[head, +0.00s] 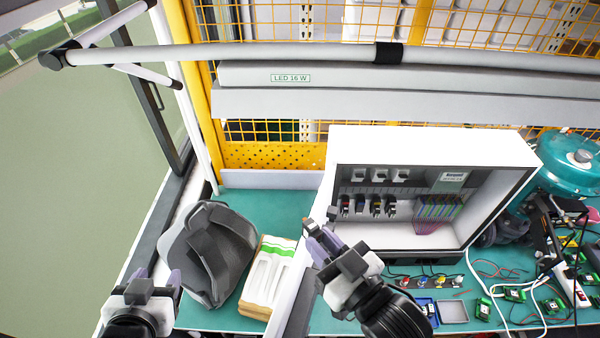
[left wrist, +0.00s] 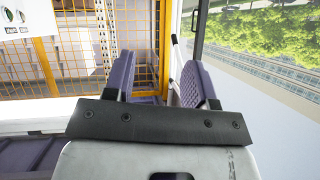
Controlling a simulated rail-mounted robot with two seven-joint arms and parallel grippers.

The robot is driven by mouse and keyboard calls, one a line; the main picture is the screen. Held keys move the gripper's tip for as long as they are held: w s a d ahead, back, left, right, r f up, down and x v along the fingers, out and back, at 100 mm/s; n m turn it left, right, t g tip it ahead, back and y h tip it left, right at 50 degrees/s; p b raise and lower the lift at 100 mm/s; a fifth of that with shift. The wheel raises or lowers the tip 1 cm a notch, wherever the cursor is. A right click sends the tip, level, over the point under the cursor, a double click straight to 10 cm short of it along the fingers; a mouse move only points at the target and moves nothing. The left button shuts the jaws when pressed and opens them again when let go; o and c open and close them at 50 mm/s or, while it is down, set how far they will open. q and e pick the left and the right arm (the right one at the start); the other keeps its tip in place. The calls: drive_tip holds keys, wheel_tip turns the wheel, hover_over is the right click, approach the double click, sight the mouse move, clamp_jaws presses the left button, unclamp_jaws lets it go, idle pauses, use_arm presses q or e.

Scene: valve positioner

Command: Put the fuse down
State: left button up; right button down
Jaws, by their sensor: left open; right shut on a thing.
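My right gripper (head: 318,238) is shut, its purple fingers pointing up and left in front of the left side of the white electrical cabinet (head: 430,142). A small brownish-grey piece, apparently the fuse (head: 309,224), shows at its fingertips; most of it is hidden by the fingers. I cannot tell whether the fuse touches anything else. My left gripper (head: 157,274) is open and empty at the lower left, beside the dark grey bag. In the left wrist view its two purple fingers (left wrist: 160,78) are apart with nothing between them.
Tools, wires and circuit boards (head: 515,294) crowd the right. A teal machine (head: 572,165) stands behind. A lamp bar (head: 370,75) crosses above.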

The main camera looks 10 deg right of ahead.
use_arm(q)
drive_tip(key=w+d+r+m+t+h, duration=0.2)
drive_tip(key=d+r, duration=0.3)
drive_tip(key=r, duration=0.7)
drive_tip(key=w+d+r+m+t+h, duration=0.25)
drive_tip(key=d+r, duration=0.25)
drive_tip(key=r, duration=0.7)
drive_tip(key=s+d+r+m+g+h, duration=0.2)
drive_tip(key=s+d+r+m+h, duration=0.15)
drive_tip(key=d+r+m, duration=0.75)
drive_tip(key=w+d+f+n+g+y, duration=0.4)
drive_tip(key=d+f+n+g+y, duration=0.25)
drive_tip(key=d+f, duration=0.25)
drive_tip(key=s+a+f+n+g, duration=0.1)
drive_tip(key=f+n+g, duration=0.1)
drive_tip(key=f+n, duration=0.3)
drive_tip(key=s+a+f+n+g+y, duration=0.1)
drive_tip(key=f+n+g, duration=0.2)
drive_tip(key=f+n, duration=0.3)
drive_tip(key=a+f+n+g+y, duration=0.1)
drive_tip(key=f+n+g, duration=0.2)
drive_tip(key=f+n, duration=0.3)
drive_tip(key=shift+s+a+f+y, duration=0.15)
drive_tip(key=shift+s+a+f, duration=0.05)
drive_tip(key=shift+f, duration=0.45)
drive_tip(key=shift+s+a+f+y, duration=0.1)
drive_tip(key=shift+s+a+f, duration=0.1)
drive_tip(key=shift+f, duration=0.4)
